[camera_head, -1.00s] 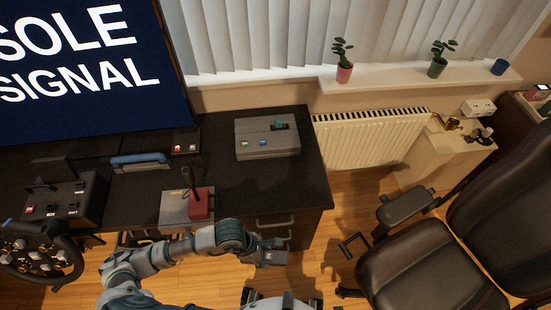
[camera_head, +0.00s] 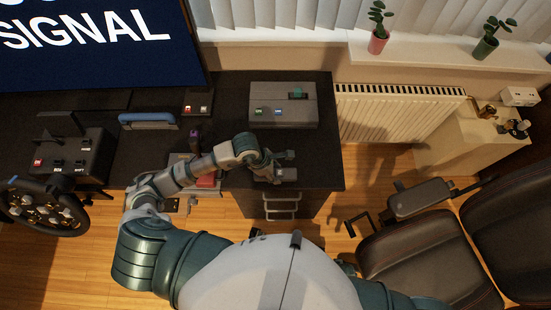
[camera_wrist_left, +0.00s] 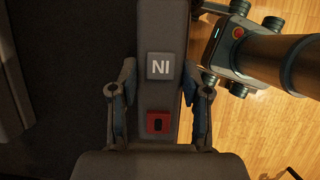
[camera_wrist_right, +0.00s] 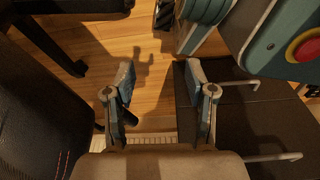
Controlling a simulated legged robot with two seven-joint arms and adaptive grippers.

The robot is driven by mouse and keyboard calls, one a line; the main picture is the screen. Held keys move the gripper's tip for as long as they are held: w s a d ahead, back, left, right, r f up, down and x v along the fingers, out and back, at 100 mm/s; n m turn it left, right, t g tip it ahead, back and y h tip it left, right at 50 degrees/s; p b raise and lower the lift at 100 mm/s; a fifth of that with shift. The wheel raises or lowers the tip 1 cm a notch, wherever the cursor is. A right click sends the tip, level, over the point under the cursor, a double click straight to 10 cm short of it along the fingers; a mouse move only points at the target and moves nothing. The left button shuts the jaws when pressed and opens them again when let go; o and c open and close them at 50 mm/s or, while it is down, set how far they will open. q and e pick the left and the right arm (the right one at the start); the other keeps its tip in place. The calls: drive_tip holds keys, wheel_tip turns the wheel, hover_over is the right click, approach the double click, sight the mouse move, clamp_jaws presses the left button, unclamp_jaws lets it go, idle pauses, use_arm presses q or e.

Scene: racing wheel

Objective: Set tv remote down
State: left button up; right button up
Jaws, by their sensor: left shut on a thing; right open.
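My left gripper (camera_head: 277,168) is above the right front part of the dark desk (camera_head: 322,165). In the left wrist view it is shut on the tv remote (camera_wrist_left: 160,103), a long dark grey bar with a button marked "NI" and a red button. The fingers grip its two long sides, and its near end is hidden by the gripper's palm. I cannot tell whether the remote touches the desk. My right gripper (camera_wrist_right: 160,82) is open and empty in the right wrist view, over the floor between chair and drawers. It is not seen in the head view.
A grey box with buttons (camera_head: 284,110) stands behind my left gripper. A joystick base (camera_head: 207,181) is partly hidden by my left arm. A blue-handled tool (camera_head: 148,120) and a steering wheel (camera_head: 45,208) are further left. A chair (camera_head: 430,262) stands right; desk around the gripper is clear.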

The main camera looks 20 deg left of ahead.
use_arm(q)
drive_tip(key=w, duration=0.1)
drive_tip(key=w+a, duration=0.1)
drive_tip(key=w, duration=0.2)
drive_tip(key=shift+w+a+f, duration=0.25)
drive_tip(key=shift+w, duration=0.3)
drive_tip(key=shift+d+f, duration=0.1)
drive_tip(key=shift+f, duration=0.3)
wheel_tip(320, 180, down, 3)
drive_tip(key=shift+r, duration=0.1)
drive_tip(key=o, duration=1.2)
use_arm(e)
drive_tip(key=shift+w+r, duration=0.1)
drive_tip(key=shift+w, duration=0.35)
use_arm(q)
drive_tip(key=shift+r, duration=0.15)
